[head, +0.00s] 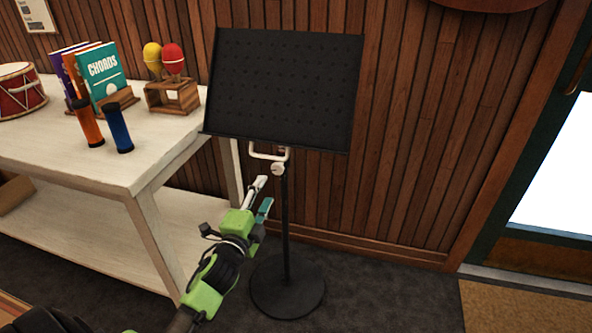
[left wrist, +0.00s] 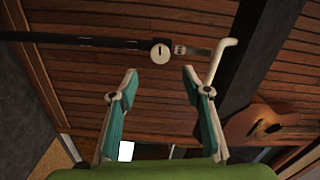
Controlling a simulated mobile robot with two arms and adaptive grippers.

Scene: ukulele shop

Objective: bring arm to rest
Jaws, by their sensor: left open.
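My left gripper (head: 264,197) is open and empty. In the head view it is in front of the black music stand (head: 285,90), just left of its pole and below its desk. In the left wrist view its two fingers (left wrist: 158,80) are spread apart with nothing between them. The stand's pale round knob (left wrist: 160,54) and bent white handle (left wrist: 222,60) show beyond the fingertips, and the gripper appears apart from them. The handle also shows in the head view (head: 268,155) under the desk. My right gripper is not in view.
A whitish table (head: 130,175) at left holds a red drum (head: 20,92), books (head: 103,72), red and yellow maracas (head: 172,58) in a wooden holder, and orange (head: 88,124) and blue (head: 119,128) shakers. A wood-panelled wall stands behind.

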